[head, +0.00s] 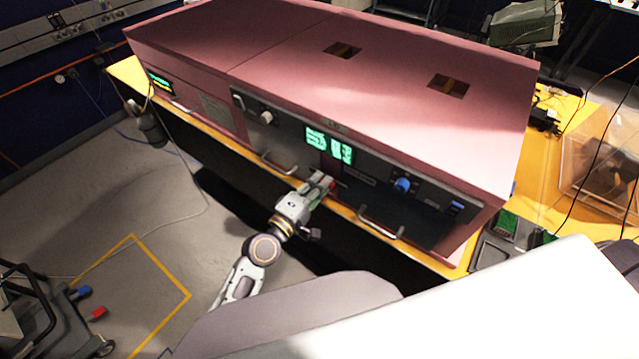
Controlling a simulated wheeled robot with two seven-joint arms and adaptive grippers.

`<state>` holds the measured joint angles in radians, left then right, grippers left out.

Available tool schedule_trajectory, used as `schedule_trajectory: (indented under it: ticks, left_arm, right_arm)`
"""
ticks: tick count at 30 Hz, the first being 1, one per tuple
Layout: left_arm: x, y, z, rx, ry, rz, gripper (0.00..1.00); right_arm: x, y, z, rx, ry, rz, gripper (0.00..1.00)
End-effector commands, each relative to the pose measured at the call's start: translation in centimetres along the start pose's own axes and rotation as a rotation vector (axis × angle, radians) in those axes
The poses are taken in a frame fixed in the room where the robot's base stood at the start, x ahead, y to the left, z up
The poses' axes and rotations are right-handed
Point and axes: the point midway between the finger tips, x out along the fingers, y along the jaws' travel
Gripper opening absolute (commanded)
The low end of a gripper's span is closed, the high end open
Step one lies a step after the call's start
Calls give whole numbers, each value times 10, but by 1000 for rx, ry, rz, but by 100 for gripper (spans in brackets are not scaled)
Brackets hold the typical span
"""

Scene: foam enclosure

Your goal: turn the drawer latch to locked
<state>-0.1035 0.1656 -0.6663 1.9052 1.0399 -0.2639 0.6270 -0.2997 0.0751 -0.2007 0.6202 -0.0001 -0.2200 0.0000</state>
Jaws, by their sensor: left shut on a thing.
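My left gripper (318,188) reaches up from below to the front of the pink foam enclosure (330,60). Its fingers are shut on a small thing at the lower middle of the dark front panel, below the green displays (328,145). I take this to be the drawer latch; the fingers mostly hide it, so its angle cannot be told. Drawer handles are on both sides, one (279,164) to the left and one (380,226) to the right. My right gripper is not in view.
The enclosure stands on a yellow bench (430,258). A blue knob (402,185) is on the panel to the right. A clear box (600,165) is at the far right. A wheeled cart (50,315) stands at lower left, with open floor between it and the bench.

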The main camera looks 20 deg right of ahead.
Motion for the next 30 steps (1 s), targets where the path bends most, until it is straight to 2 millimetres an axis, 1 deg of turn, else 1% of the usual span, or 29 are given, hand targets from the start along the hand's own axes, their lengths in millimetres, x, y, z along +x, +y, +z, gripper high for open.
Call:
schedule_trajectory:
  ticks: [2, 3, 8, 14, 17, 22, 26, 30]
  left_arm:
    - [1, 2, 0, -6, 1, 4, 0]
    - [1, 2, 0, -6, 1, 4, 12]
    - [1, 2, 0, -4, 1, 4, 32]
    - [0, 1, 0, -2, 0, 2, 32]
    - [0, 0, 0, -2, 0, 1, 32]
    - [-2, 0, 0, -1, 0, 1, 32]
    - [-8, 0, 0, -1, 0, 0, 32]
    - [-18, 0, 0, -1, 0, 0, 32]
  right_arm:
    - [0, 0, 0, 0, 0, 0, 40]
    - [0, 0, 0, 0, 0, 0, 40]
    - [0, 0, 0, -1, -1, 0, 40]
    - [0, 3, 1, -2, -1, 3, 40]
    - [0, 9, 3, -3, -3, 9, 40]
    - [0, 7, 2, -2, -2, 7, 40]
    - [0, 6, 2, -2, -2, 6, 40]
    - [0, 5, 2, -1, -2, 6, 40]
